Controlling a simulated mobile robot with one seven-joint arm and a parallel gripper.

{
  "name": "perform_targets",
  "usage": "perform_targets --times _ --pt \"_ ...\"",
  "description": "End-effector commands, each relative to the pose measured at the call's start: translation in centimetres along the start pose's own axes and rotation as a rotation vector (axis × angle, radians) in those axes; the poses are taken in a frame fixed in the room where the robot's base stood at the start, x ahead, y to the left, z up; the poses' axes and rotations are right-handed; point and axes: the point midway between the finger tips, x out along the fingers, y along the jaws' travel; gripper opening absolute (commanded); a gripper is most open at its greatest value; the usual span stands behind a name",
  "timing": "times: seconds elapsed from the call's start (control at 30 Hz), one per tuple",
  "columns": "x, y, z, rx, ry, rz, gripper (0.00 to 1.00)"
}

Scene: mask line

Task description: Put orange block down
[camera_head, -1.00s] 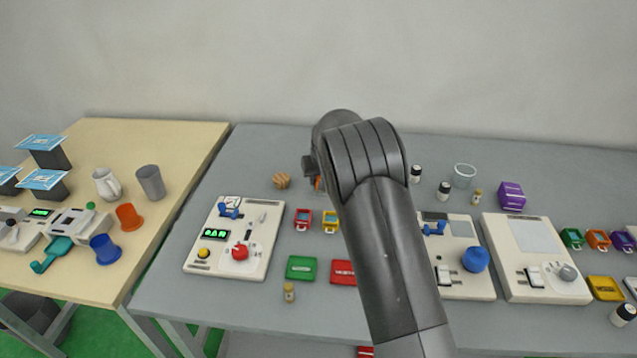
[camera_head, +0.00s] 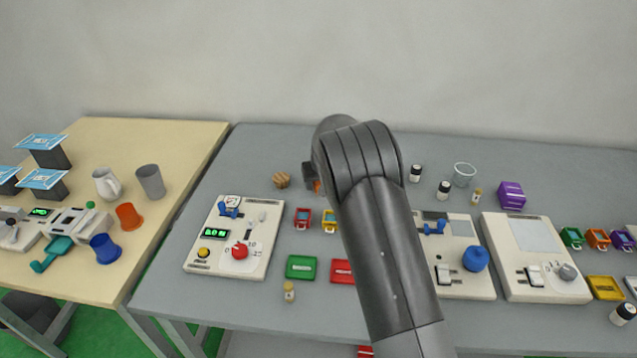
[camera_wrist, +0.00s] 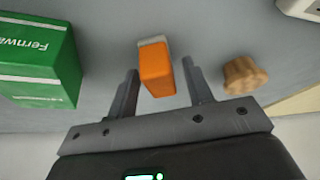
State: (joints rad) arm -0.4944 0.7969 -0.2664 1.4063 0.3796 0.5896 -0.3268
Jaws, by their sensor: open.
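The orange block (camera_wrist: 157,72), with a pale grey end, shows between the two fingers of my gripper (camera_wrist: 160,72) in the wrist view. The fingers are spread, with a visible gap on each side of the block. The grey table surface shows around it, and the block appears to rest there. In the head view only a small sliver of the orange block (camera_head: 317,187) shows beside my gripper (camera_head: 309,178). My arm hides the rest.
A brown lobed wooden piece (camera_wrist: 245,76) is close beside one finger; it also shows in the head view (camera_head: 282,180). A green box (camera_wrist: 38,65) with lettering stands on the other side. A white control panel (camera_head: 215,262) and small red and yellow pieces lie nearer.

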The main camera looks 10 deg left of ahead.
Motion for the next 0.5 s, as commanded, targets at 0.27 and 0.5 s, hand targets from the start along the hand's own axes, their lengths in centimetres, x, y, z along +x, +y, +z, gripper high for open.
perform_targets --times 0.27,0.5 --pt "-2.9 0.0 -0.2 0.001 0.003 -0.001 0.47" --pt "-7.8 0.0 -0.2 0.0 0.004 -0.001 0.47"
